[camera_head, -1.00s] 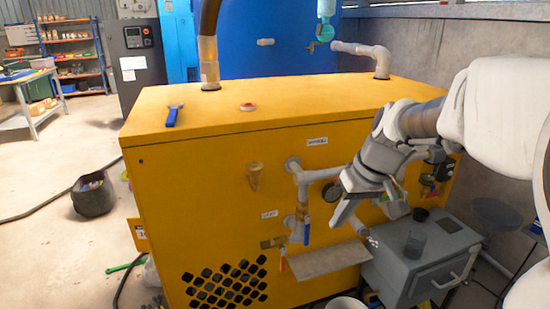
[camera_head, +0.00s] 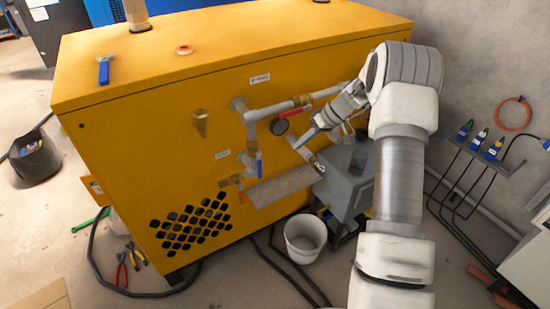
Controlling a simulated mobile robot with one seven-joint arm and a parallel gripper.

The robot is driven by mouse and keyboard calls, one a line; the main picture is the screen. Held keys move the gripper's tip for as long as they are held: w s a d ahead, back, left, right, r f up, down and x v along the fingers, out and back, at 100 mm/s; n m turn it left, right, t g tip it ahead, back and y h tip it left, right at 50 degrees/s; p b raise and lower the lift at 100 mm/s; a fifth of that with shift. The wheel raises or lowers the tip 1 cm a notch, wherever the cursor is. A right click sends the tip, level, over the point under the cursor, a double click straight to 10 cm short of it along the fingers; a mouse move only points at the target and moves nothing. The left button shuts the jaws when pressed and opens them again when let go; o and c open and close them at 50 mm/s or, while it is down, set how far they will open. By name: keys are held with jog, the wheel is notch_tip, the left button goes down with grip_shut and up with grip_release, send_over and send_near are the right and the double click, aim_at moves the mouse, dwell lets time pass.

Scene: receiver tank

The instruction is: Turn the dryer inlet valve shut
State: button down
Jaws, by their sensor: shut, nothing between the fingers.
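Several valves sit on the front of the yellow dryer cabinet (camera_head: 150,165), with labels too small to read, so I cannot tell which is the dryer inlet valve. A red lever (camera_head: 292,112) lies roughly along the upper grey pipe, below the upper label (camera_head: 260,78). A blue lever (camera_head: 259,166) hangs down from a brass valve on the vertical pipe. My gripper (camera_head: 300,145) is shut and empty, below and right of the red upper lever, pointing down-left. No contact with a lever is visible.
A grey cabinet (camera_head: 343,190) and a white bucket (camera_head: 305,237) stand in front at right. Hoses and pliers (camera_head: 121,272) lie on the floor.

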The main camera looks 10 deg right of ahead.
aim_at(260, 166)
jog(key=a+f+b, duration=0.2)
jog(key=a+f, duration=0.6)
jog(key=a, duration=0.1)
jog(key=shift+w+a, duration=0.2)
jog(key=shift+w, duration=0.25)
jog(key=shift+f+b, duration=0.15)
jog(key=shift+b, duration=0.35)
